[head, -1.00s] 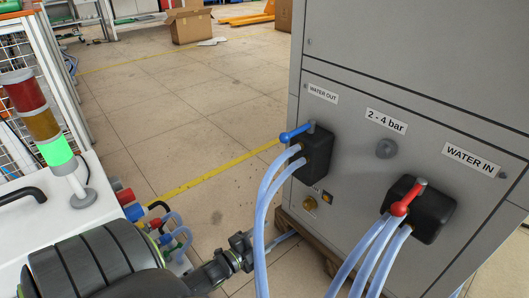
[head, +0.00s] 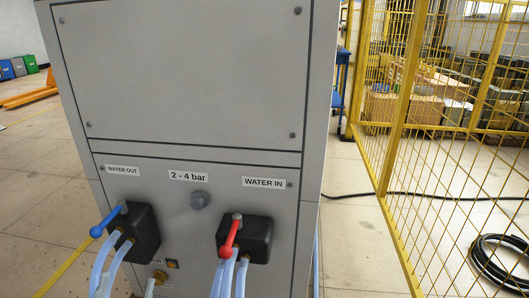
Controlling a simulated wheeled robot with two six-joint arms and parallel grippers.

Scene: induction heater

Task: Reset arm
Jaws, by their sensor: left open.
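Neither of my grippers can be made out in the head view now, and no arm of mine shows clearly. The grey heater cabinet (head: 190,75) fills the middle. On its lower left is the WATER OUT valve block (head: 146,234) with a blue lever (head: 108,220). On its lower right is the WATER IN valve block (head: 258,238) with a red lever (head: 232,236). Pale blue hoses (head: 101,268) run down from the blue-lever block, and more hoses (head: 228,280) run down from the red-lever block. Both sets leave the bottom edge of the picture.
A yellow mesh fence (head: 400,110) stands at the right. A coiled black hose (head: 500,265) lies on the floor there, and a black cable (head: 440,197) crosses under the fence. Floor left of the cabinet is open.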

